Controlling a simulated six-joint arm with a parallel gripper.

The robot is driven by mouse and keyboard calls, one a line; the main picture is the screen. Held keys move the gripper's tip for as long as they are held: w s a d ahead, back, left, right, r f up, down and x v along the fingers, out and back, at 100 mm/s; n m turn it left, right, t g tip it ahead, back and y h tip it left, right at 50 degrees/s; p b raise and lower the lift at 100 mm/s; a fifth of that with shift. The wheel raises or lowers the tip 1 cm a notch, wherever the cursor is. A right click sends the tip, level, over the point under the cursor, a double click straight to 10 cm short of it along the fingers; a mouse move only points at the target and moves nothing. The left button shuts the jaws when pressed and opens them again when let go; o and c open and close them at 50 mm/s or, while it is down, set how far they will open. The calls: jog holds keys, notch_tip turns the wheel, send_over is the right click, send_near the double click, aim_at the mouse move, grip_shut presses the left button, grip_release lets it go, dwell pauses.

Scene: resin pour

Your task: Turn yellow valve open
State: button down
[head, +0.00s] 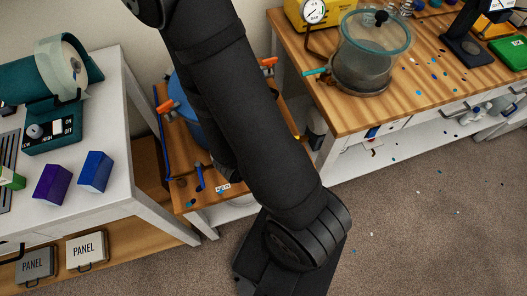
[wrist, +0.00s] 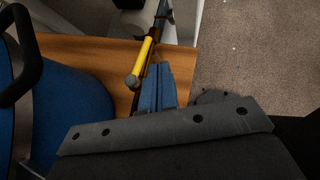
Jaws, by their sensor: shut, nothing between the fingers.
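The yellow valve handle (wrist: 143,60) shows in the wrist view as a slim yellow lever with a grey rounded end, over the wooden top. In the head view my arm hides most of that area, and only a small yellow bit shows at the arm's right edge. My gripper (wrist: 159,70) is shut and empty, its blue-grey fingers side by side just right of the lever's near end. I cannot tell whether they touch it. The blue pot (wrist: 75,110) stands left of the fingers; part of it also shows behind my arm in the head view (head: 190,125).
Orange clamps (head: 165,106) stick out around the pot. A wooden-topped bench (head: 430,95) with a glass-lidded chamber (head: 365,70) stands at the right. A white table (head: 115,120) with purple and blue boxes stands at the left. The carpet (head: 440,220) in front is largely open.

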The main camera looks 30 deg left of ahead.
jog(key=v, duration=0.8)
jog(key=shift+s+r, duration=0.2)
jog(key=shift+s, duration=0.1)
jog(key=c, duration=1.8)
grip_release()
jog(key=shift+a, duration=0.15)
jog(key=shift+c, duration=0.2)
jog(key=o, duration=0.3)
jog(key=shift+r+m, duration=0.1)
jog(key=shift+m, duration=0.3)
jog(key=shift+o, duration=0.3)
jog(key=shift+w+d+m+g+h, duration=0.1)
jog(key=shift+d+m+g+h, duration=0.35)
jog(key=shift+m, duration=0.55)
jog(key=w+d+r+n+g+y, duration=0.2)
jog(key=w+r+n+g+y, duration=0.3)
jog(key=n, duration=1.1)
jog(key=w+d+r+n+g+y, duration=0.15)
jog(key=w+n, duration=0.45)
jog(key=n, duration=1.1)
jog(key=shift+d+x, duration=0.2)
jog(key=shift+x, duration=2.5)
jog(key=shift+d+x, duration=0.2)
jog(key=shift+x, duration=2.55)
jog(key=shift+d+x, duration=0.25)
jog(key=shift+x, duration=2.45)
